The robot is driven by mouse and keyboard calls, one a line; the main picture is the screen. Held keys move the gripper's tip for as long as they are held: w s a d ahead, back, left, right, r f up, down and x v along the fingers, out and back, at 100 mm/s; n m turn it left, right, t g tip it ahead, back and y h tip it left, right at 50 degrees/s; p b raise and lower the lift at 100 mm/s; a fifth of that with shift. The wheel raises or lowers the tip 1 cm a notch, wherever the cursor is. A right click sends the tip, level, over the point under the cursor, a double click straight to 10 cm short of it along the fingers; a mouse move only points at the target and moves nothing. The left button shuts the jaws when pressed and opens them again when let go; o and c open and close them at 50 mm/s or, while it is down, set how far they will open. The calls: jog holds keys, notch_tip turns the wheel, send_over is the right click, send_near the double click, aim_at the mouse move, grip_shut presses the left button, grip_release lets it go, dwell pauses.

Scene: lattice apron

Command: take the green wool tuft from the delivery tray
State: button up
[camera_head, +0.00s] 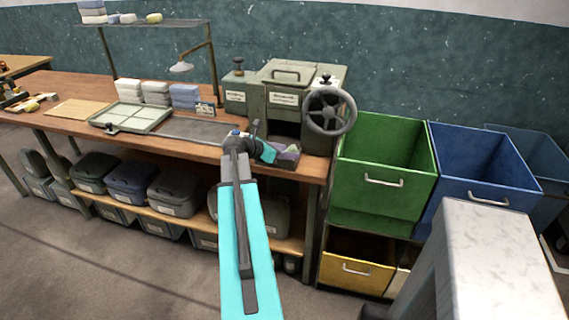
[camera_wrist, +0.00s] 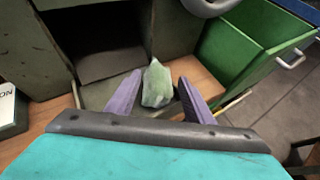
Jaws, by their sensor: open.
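The green wool tuft (camera_wrist: 156,86) is a pale green, pointed lump in the wrist view. It sits at the delivery tray (camera_wrist: 93,96), a grey-green tray below the dark opening of the machine. My gripper (camera_wrist: 160,80) is open, with one purple finger on each side of the tuft. A gap shows between the tuft and the left finger; the right finger is closer, and I cannot tell if it touches. In the head view my gripper (camera_head: 287,153) is at the front of the machine, and the tuft is mostly hidden there.
The grey-green machine (camera_head: 282,92) with a handwheel (camera_head: 329,110) stands just behind my gripper. A green bin (camera_head: 384,170) and a blue bin (camera_head: 484,170) stand to the right. A shallow tray (camera_head: 131,117) lies left on the wooden bench (camera_head: 65,92).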

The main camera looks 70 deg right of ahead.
jog(key=shift+s+d+f, duration=0.15)
jog(key=shift+d+f, duration=0.05)
jog(key=shift+d, duration=0.1)
dwell(0.4)
jog(key=c, duration=0.9)
jog(key=shift+s+a+r, duration=0.1)
jog(key=shift+a+r, duration=0.05)
